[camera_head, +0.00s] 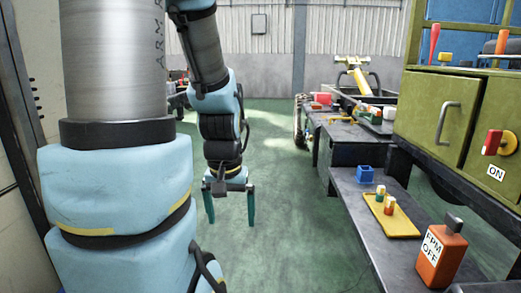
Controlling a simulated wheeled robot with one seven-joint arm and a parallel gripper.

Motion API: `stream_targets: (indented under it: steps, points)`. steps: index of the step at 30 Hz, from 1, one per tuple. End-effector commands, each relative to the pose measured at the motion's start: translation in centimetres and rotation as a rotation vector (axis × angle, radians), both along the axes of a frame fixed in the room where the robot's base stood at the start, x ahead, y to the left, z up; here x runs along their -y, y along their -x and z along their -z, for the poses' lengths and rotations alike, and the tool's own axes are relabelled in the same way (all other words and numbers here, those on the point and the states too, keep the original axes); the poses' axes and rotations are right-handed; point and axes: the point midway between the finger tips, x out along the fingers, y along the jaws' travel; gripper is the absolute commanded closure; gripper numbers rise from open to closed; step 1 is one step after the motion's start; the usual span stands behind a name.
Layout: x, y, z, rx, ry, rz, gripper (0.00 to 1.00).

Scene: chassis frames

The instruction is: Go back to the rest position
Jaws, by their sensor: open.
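My gripper (230,206) hangs at the end of my blue and black arm, left of the middle of the picture. Its two teal fingers point down and are spread apart, with nothing between them. It is over the green floor, left of the dark workbench and apart from it. My large blue and grey arm links fill the left side and hide what is behind them.
The dark bench (350,205) on the right holds a yellow tray (402,228) with small bottles, a blue box (366,174) and an orange container (441,258). A green cabinet (425,95) stands above it. A wheeled chassis (352,82) is behind. The green floor (290,225) is clear.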

Motion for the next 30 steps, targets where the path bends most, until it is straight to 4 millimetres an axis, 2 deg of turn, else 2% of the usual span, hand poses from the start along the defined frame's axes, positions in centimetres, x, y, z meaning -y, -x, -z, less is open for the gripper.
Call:
stream_targets:
  steps: [1, 12, 15, 18, 21, 30]
  points:
    - [0.0, 0.0, -3.5, 0.000, 0.000, 0.000, 0.00]
    - [0.0, 0.0, -15.0, 0.001, 0.000, 0.001, 0.00]
    - [0.0, 0.0, -17.5, 0.001, 0.000, 0.001, 0.00]
    - [0.0, 0.0, -19.1, 0.000, 0.000, 0.001, 0.00]
    - [0.0, 0.0, -20.0, 0.000, 0.000, 0.001, 0.00]
    - [0.0, 0.0, -20.0, 0.001, 0.000, 0.001, 0.00]
